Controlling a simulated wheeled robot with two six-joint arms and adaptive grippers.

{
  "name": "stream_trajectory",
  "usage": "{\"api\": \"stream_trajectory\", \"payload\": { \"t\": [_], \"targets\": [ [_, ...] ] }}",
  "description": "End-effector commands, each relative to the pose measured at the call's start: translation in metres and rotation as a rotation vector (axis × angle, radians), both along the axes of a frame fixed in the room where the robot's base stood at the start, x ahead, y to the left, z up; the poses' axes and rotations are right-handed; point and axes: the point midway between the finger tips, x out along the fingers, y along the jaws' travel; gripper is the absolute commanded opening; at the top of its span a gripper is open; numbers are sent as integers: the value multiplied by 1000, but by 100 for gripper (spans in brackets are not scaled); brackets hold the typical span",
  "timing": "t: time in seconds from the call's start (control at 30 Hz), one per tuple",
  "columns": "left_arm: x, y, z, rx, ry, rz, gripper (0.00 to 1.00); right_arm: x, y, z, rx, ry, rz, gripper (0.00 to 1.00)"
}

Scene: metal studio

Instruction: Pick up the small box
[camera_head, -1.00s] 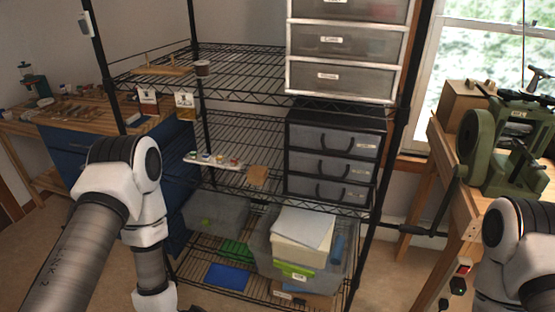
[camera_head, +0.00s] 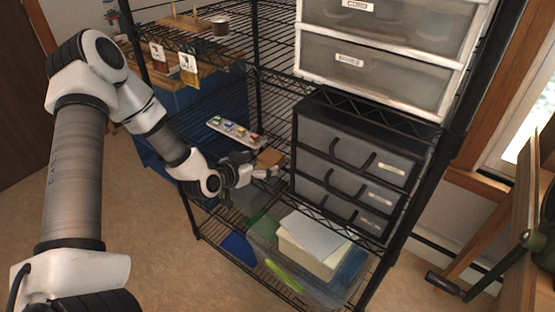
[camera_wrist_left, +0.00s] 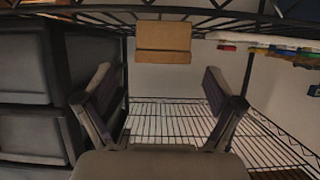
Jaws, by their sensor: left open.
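The small box (camera_head: 270,158) is brown and sits on the middle wire shelf, between a tray of small coloured items and the black drawer unit. My left gripper (camera_head: 267,174) is close in front of it at the shelf's front edge. In the left wrist view, which looks upside down, the small box (camera_wrist_left: 163,42) lies beyond the fingertips, centred between them but toward the top of the picture. The left gripper (camera_wrist_left: 158,82) is open, its fingers wide apart with nothing between them. The right gripper is not in view.
The black drawer unit (camera_head: 357,148) stands just right of the box and also shows close at left in the wrist view (camera_wrist_left: 28,90). The white tray (camera_head: 232,137) is on the left. A clear bin with papers (camera_head: 315,240) is on the shelf below.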

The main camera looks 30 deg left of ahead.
Motion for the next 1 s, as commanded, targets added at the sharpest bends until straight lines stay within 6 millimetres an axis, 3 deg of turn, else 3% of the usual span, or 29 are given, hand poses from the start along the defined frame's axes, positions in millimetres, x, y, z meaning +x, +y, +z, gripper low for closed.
{"api": "stream_trajectory", "payload": {
  "t": [0.27,0.5,0.77,0.83,0.9,1.0],
  "targets": [
    [29,-2,-7,4,-11,-2,93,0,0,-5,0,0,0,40],
    [66,-3,-24,4,-12,-2,93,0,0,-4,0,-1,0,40],
    [73,-3,-28,-2,-11,0,93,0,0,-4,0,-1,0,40],
    [73,-3,-28,-2,-11,0,75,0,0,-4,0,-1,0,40],
    [73,-3,-28,-1,-11,0,50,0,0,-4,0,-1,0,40],
    [73,-3,-28,-1,-11,0,46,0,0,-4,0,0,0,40]
  ]
}}
